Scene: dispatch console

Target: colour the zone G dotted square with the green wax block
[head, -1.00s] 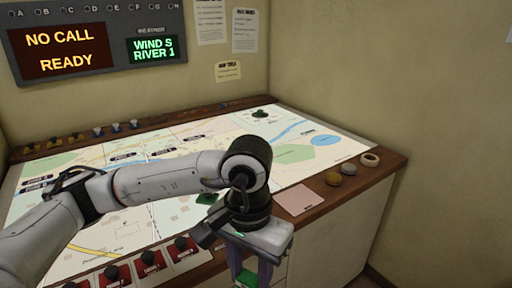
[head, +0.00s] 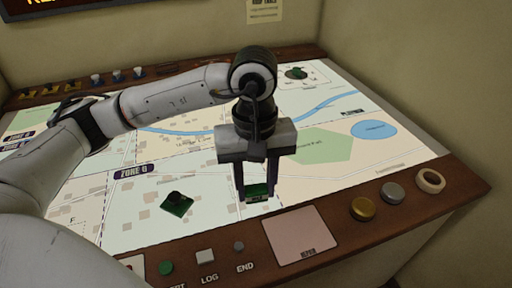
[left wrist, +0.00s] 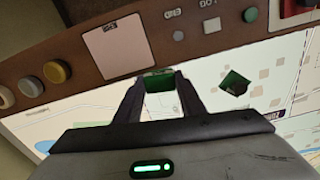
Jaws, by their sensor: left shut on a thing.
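My left gripper (head: 257,193) is shut on a green block (head: 256,188) and holds it over the map near the console's front rail. The block also shows between the fingertips in the left wrist view (left wrist: 158,82). Whether it touches the map is unclear. The zone G label (head: 134,172) lies on the map (head: 240,222) to the left of the gripper. Faint dashed lines run on the map around that zone, but I cannot make out a separate dotted square. My right gripper is not in view.
A dark green square piece with a black knob (head: 177,203) sits on the map left of the gripper. A pink pad (head: 300,235), a gold knob (head: 363,208), a silver knob (head: 392,192) and a tan ring (head: 430,180) line the wooden rail. A green button (head: 166,268) is at front left.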

